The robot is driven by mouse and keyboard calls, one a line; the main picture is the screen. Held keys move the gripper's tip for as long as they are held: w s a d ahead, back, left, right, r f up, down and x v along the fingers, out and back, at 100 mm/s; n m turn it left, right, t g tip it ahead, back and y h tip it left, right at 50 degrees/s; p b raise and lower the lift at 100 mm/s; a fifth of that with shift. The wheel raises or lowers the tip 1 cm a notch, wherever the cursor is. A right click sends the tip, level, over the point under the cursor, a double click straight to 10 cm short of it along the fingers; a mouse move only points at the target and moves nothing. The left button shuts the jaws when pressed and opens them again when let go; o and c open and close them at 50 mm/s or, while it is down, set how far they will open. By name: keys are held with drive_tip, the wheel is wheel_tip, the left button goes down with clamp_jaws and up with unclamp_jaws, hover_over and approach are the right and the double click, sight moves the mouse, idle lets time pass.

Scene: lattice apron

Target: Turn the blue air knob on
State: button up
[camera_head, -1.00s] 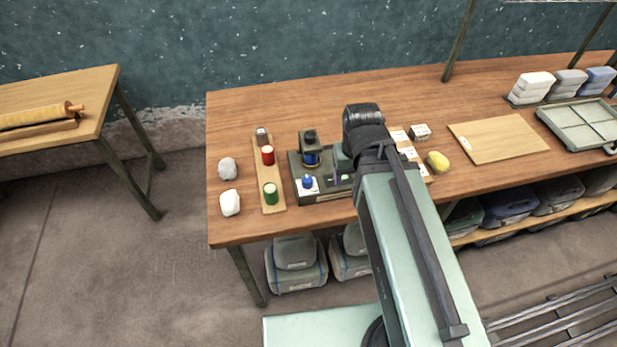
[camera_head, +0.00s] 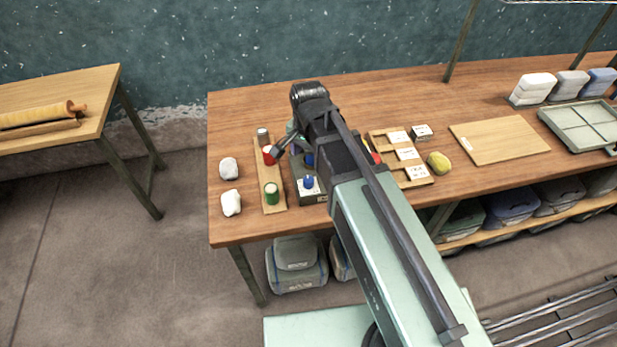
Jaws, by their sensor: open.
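The blue knob (camera_head: 308,182) stands on the white front plate of a dark box-shaped unit (camera_head: 313,197) on the wooden workbench. A second blue part (camera_head: 309,159) shows behind it on the same unit, partly covered by my arm. My gripper (camera_head: 284,145) is only partly in view, past the end of my arm. It is open, with a dark finger over the back of the unit, close to the red cylinder in the picture. It appears behind and left of the blue knob, apart from it. My arm hides the unit's right part.
A wooden strip (camera_head: 271,208) left of the unit holds a red cylinder (camera_head: 269,155), a green cylinder (camera_head: 271,192) and a grey one (camera_head: 263,136). Two pale lumps (camera_head: 230,202) lie further left. A card tray (camera_head: 414,180), a yellow lump (camera_head: 439,162) and a board (camera_head: 499,139) lie right.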

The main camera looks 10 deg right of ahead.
sight(308, 179)
wheel_tip(308, 179, down, 11)
drive_tip(key=b, duration=1.1)
drive_tip(key=shift+r, duration=0.1)
drive_tip(key=c, duration=0.9)
drive_tip(key=shift+c, duration=0.2)
